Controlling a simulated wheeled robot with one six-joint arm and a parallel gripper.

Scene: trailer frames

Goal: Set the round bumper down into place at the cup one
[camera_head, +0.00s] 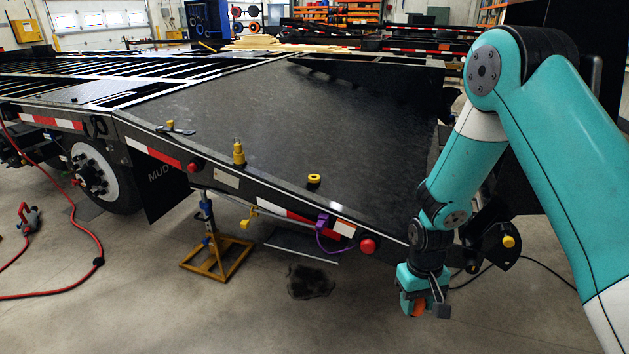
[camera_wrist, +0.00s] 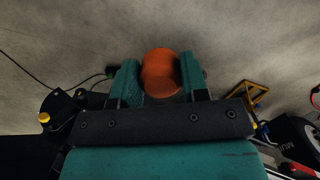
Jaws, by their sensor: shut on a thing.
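My gripper (camera_head: 424,300) hangs low at the right, beside the trailer's rear corner and above the floor. It is shut on the round bumper (camera_wrist: 160,72), an orange round piece between the two teal fingers in the wrist view. In the head view only a small orange part of the bumper (camera_head: 418,309) shows under the fingers. A yellow ring-shaped piece (camera_head: 314,180) sits on the near edge of the trailer deck, up and left of my gripper. I cannot tell which thing is cup one.
The black trailer deck (camera_head: 270,110) fills the middle, with red lamps (camera_head: 368,246) along its side. A yellow bottle-like piece (camera_head: 238,152) and a wrench (camera_head: 176,128) lie along its edge. A black bracket with a yellow knob (camera_head: 508,241) is right of my gripper. A jack stand (camera_head: 213,250) stands left.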

